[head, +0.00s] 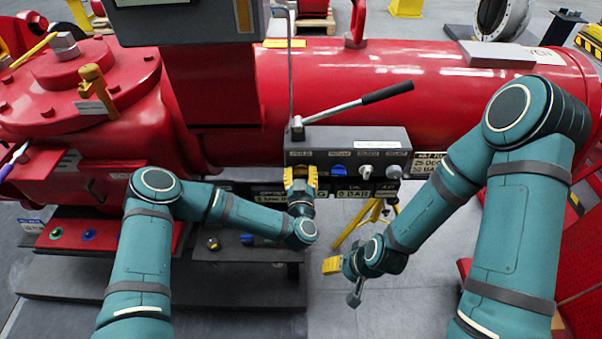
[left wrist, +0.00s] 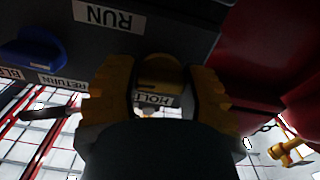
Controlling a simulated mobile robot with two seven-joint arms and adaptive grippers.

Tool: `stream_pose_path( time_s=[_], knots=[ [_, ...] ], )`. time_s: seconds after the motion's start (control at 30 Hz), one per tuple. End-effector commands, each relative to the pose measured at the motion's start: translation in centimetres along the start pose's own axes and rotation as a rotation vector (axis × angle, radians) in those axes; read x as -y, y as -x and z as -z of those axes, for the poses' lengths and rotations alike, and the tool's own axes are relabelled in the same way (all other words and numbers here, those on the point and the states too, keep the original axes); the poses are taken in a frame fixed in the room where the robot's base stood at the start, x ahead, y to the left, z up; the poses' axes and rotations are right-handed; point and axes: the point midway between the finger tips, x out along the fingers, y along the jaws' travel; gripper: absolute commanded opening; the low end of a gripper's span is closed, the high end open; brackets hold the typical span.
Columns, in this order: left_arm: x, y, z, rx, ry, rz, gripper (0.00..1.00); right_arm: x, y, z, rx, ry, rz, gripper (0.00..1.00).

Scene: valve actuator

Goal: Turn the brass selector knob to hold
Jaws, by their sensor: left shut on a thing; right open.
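The brass selector knob (left wrist: 160,70) sits between the yellow fingers of my left gripper (left wrist: 160,95) in the left wrist view. The fingers are shut on its sides. A RUN label (left wrist: 108,17) is above it in that view and a HOLD label (left wrist: 153,100) is below it. I cannot tell exactly where the knob points. In the head view my left gripper (head: 300,180) is at the left part of the grey control box (head: 345,142), and its fingers mostly hide the knob.
A blue knob (head: 339,170), a white knob (head: 366,171) and a grey knob (head: 394,171) line the box's front. A lever with a black grip (head: 388,92) rises above it. A large red cylinder (head: 440,85) lies behind.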

Motion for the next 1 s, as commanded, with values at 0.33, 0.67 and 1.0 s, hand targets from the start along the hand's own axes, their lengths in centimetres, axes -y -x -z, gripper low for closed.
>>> stream_pose_path(
  time_s=[0.33,0.67,1.0],
  knots=[
    [0.0,-0.1,0.0,-0.003,0.189,0.000,0.07,-0.4,-1.1,-0.1,0.000,0.000,-0.002,0.58],
    [0.1,-0.1,-0.1,-0.004,0.497,0.000,0.07,-1.0,-2.9,-0.4,0.000,0.000,-0.006,0.58],
    [0.0,-0.1,-0.1,-0.004,0.822,-0.001,0.07,-1.7,-4.8,-1.1,0.013,0.004,-0.006,0.58]
  ],
)
